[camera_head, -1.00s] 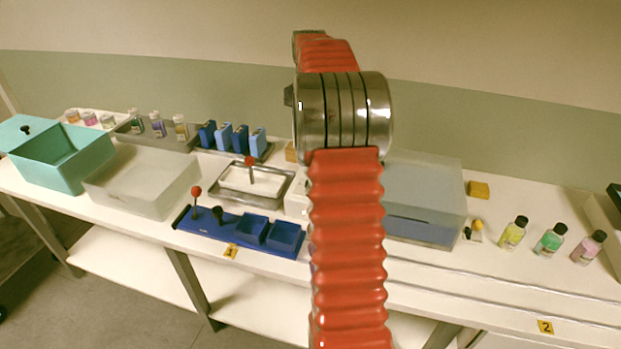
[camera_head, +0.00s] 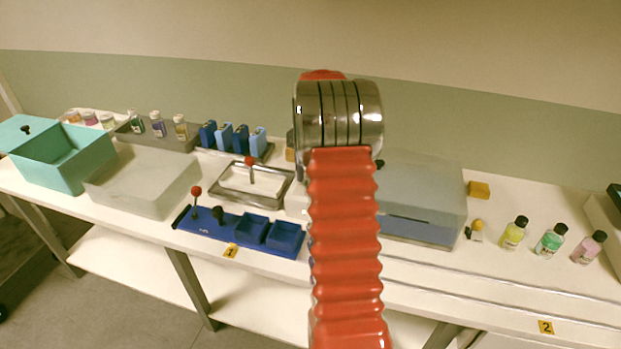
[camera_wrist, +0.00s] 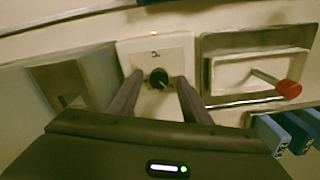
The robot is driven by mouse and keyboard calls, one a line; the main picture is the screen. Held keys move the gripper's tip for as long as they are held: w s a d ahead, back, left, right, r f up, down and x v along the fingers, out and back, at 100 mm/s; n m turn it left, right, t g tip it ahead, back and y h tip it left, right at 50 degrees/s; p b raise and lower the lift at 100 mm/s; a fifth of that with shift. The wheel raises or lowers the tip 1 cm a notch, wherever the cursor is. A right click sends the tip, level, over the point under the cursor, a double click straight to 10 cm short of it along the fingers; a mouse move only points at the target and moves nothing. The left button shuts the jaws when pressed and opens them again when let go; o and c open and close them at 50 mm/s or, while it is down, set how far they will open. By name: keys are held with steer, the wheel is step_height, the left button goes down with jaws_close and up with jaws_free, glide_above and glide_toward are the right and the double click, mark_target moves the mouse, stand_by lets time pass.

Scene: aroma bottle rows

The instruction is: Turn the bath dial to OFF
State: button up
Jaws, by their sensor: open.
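The bath dial (camera_wrist: 158,78) is a round black knob with a pale mark, on a white control box (camera_wrist: 165,50) in the wrist view. My gripper (camera_wrist: 160,74) is open, with one finger on each side of the dial; contact is not clear. The metal bath (camera_wrist: 235,72), with a red-knobbed lever (camera_wrist: 289,89), is right of the box. In the head view the bath (camera_head: 229,203) shows left of my arm, with part of the white box (camera_head: 297,203). My arm hides the dial and gripper there. The dial's labels are too blurred to read.
A blue tray (camera_head: 205,222) with a red-knobbed lever lies in front of the bath. A translucent lidded box (camera_head: 425,190) stands right of my arm. Blue packs (camera_head: 240,137) stand behind the bath. A small orange light (camera_wrist: 154,34) shows above the dial.

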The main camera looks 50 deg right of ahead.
steer(key=shift+f, duration=0.35)
steer(key=c, duration=0.9)
steer(key=shift+d, duration=0.15)
steer(key=shift+c, duration=0.7)
